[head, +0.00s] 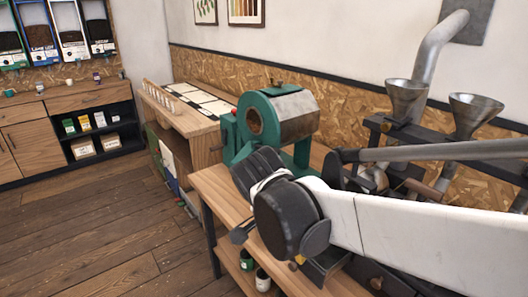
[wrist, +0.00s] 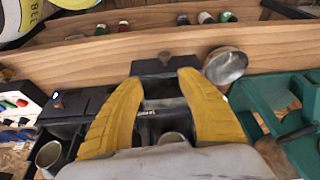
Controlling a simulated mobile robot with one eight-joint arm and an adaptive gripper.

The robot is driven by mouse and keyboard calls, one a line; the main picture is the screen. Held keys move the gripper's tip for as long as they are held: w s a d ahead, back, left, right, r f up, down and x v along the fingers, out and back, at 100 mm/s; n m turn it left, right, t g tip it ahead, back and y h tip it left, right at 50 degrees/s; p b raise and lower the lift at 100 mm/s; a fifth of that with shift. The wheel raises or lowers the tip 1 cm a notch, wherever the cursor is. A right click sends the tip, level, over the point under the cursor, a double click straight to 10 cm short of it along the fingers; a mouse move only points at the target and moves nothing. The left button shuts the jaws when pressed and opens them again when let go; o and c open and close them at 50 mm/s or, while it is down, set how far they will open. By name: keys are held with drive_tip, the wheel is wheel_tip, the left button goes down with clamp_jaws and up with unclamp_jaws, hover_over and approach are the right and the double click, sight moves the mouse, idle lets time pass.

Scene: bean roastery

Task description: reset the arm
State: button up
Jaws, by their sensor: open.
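My arm reaches in from the right of the head view, with its white link and dark joint above the wooden bench (head: 222,198). My gripper (wrist: 163,84) shows in the wrist view as two yellow fingers spread well apart. They are open, with nothing held between them. Beyond and between the fingers is a dark metal fixture (wrist: 166,66) on the bench. In the head view the arm hides the fingers, and I cannot tell how far they are above the bench.
A green drum roaster (head: 297,115) stands behind my arm. Metal funnels (head: 476,112) and a pipe stand at right. In the wrist view, a round metal dish (wrist: 225,66) sits near the right finger and a metal cup (wrist: 48,157) lower left. The floor (head: 95,235) at left is clear.

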drive_tip(key=s+d+n+t+y, duration=0.3)
drive_tip(key=s+d+n, duration=0.6)
drive_tip(key=d, duration=0.3)
drive_tip(key=shift+s+r+n+t, duration=0.15)
drive_tip(key=shift+r+n+t, duration=0.2)
drive_tip(key=shift+t, duration=0.35)
drive_tip(key=shift+d, duration=0.1)
idle(1.2)
